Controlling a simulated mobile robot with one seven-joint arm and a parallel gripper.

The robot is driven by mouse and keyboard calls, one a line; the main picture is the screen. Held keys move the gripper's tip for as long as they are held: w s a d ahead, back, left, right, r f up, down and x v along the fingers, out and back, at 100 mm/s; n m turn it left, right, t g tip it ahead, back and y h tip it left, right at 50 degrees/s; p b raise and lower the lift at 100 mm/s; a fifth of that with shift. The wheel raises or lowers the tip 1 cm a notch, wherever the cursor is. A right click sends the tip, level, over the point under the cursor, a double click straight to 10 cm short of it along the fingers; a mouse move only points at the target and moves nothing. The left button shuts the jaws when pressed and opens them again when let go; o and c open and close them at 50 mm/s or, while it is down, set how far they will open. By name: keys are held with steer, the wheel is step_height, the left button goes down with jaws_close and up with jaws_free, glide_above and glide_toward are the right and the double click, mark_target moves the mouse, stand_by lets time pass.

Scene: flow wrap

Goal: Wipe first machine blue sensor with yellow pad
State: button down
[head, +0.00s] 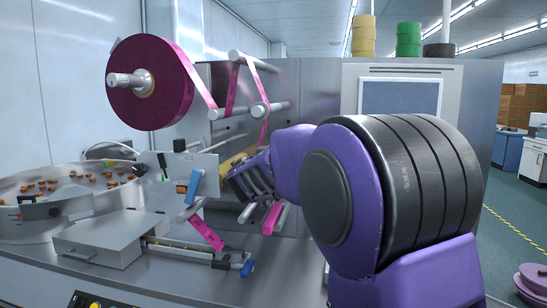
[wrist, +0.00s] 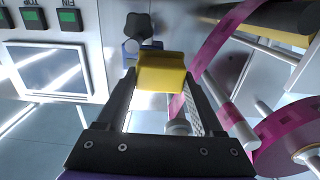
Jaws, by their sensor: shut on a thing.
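My gripper (wrist: 160,85) is shut on the yellow pad (wrist: 161,76), which sits between the fingertips in the wrist view. A blue part (wrist: 130,52) with a black star knob (wrist: 138,27) shows just beyond the pad and is partly hidden by it. I cannot tell whether the pad touches it. In the head view my gripper (head: 246,182) is at the wrapping machine, to the right of an upright blue block (head: 193,187) that looks like the sensor. The pad cannot be made out clearly there.
A large magenta film roll (head: 150,82) hangs at upper left, its film running over rollers (head: 258,109) close to my gripper. A round feeder (head: 70,185) with small brown pieces stands at left. A grey box (head: 98,238) lies in front. A screen (head: 400,97) is behind my arm.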

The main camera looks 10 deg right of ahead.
steer(key=shift+b+x, duration=0.5)
steer(key=shift+x, duration=0.5)
steer(key=shift+s+d+f+b, duration=0.3)
steer(key=shift+d+b, duration=0.3)
steer(key=shift+b, duration=0.5)
steer(key=shift+s+d+r+b, duration=0.1)
steer(key=shift+s+d+b, duration=0.1)
steer(key=shift+d+b, duration=0.3)
steer(key=shift+s+d+b, duration=0.25)
steer(key=shift+d+b, duration=0.1)
steer(key=shift+b, duration=0.25)
steer(key=shift+s+d+r+b, duration=0.1)
steer(key=shift+s+d+b, duration=0.05)
steer(key=shift+d+b, duration=0.3)
steer(key=shift+a+b, duration=0.1)
steer(key=shift+b, duration=0.4)
steer(key=shift+w+a+r, duration=0.1)
steer(key=shift+w+a, duration=0.35)
steer(key=shift+a, duration=0.45)
steer(key=shift+w+a+r, duration=0.1)
steer(key=shift+w+a, duration=0.35)
steer(key=shift+a, duration=0.45)
